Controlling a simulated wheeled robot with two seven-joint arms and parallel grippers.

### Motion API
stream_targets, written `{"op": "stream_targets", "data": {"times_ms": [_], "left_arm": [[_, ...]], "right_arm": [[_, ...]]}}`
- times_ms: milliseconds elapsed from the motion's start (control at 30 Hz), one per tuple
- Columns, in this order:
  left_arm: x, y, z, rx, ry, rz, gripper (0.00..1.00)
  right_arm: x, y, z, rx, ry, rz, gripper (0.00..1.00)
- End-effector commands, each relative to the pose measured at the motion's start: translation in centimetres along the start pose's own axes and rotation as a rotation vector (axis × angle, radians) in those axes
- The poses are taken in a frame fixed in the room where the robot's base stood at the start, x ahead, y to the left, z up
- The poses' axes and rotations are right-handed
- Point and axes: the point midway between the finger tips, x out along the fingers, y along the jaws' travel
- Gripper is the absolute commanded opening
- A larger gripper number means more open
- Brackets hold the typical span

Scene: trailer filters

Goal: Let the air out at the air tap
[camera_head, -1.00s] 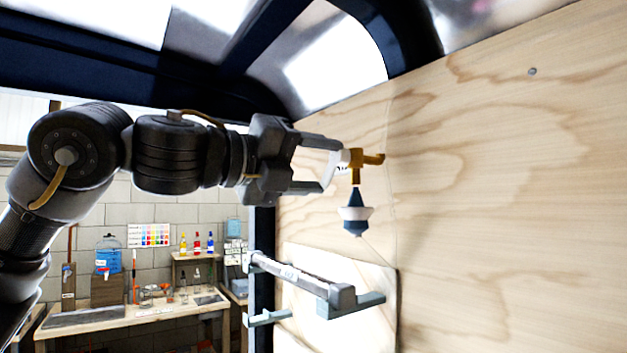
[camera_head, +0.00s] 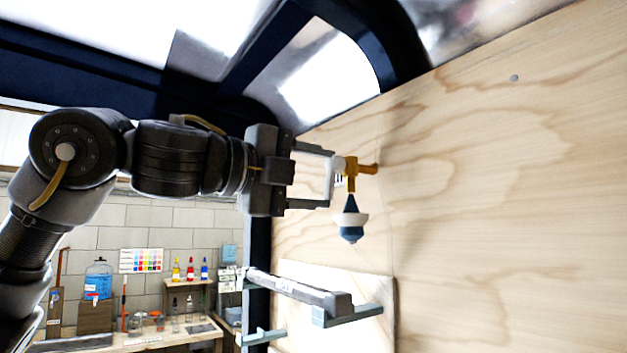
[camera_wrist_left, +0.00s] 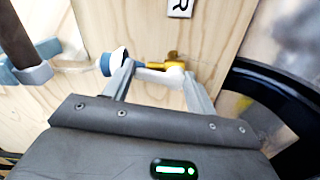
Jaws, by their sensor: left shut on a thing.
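The air tap (camera_head: 364,169) is a yellow-brass fitting on the plywood wall, with a white handle at its near end. A blue and white cone-shaped piece (camera_head: 350,219) hangs below it. My left gripper (camera_head: 335,178) reaches in from the left and is shut on the tap's white handle. In the left wrist view the white handle (camera_wrist_left: 174,76) lies between the two fingers, with the brass body (camera_wrist_left: 172,61) just behind it. The fingers partly hide the handle in the head view. My right gripper is in neither view.
A grey bar-shaped tube (camera_head: 300,290) rests on brackets (camera_head: 347,315) on the wall below the tap. A workbench (camera_head: 150,341) with bottles stands in the back left. Dark blue frame beams (camera_head: 270,40) run overhead.

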Motion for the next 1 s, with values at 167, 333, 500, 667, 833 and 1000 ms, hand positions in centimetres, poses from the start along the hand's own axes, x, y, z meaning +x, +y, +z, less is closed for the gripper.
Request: {"op": "stream_targets", "data": {"times_ms": [167, 333, 500, 667, 833, 1000], "left_arm": [[0.0, 0.0, 0.0, -0.001, -0.001, 0.000, 0.34], [0.0, 0.0, 0.0, 0.000, -0.001, 0.000, 0.60], [0.0, 0.0, 0.0, 0.000, -0.001, 0.000, 0.78], [0.0, 0.0, 0.0, 0.000, 0.000, 0.000, 0.78], [-0.6, 0.1, 0.0, 0.002, 0.000, -0.001, 0.78], [-3.2, 0.4, 0.0, 0.002, -0.002, -0.004, 0.78]], "right_arm": [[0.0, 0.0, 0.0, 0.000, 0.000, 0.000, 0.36], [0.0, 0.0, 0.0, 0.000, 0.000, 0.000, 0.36], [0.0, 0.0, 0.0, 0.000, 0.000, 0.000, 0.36], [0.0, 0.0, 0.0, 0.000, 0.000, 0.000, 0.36], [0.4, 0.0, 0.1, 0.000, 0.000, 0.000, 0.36], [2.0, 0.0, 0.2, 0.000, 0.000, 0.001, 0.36]]}}
